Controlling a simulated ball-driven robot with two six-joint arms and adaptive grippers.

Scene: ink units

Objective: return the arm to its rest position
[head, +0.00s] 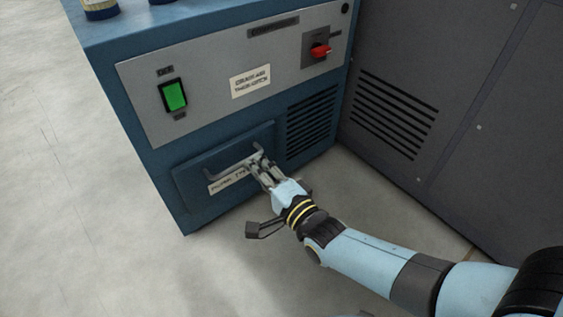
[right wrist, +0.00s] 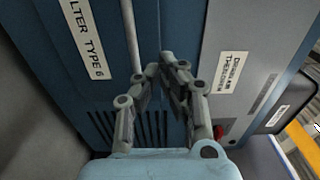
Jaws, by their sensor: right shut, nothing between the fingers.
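My right arm (head: 375,268) reaches in from the lower right in the head view. Its gripper (head: 257,163) is at the right end of the grey bar handle (head: 232,165) on the blue drawer front (head: 193,186) of a blue cabinet. In the right wrist view the gripper's fingers (right wrist: 166,68) are drawn together with nothing between them, and the handle (right wrist: 132,40) runs beside them. I cannot tell whether the fingers touch it. The drawer front looks closed. My left gripper does not show.
The cabinet's panel has a lit green switch (head: 174,95) and a red rotary knob (head: 320,50). A dark grey cabinet (head: 455,75) stands close on the right. Bottles (head: 100,8) stand on the blue cabinet's top. The floor (head: 70,200) at the left is clear.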

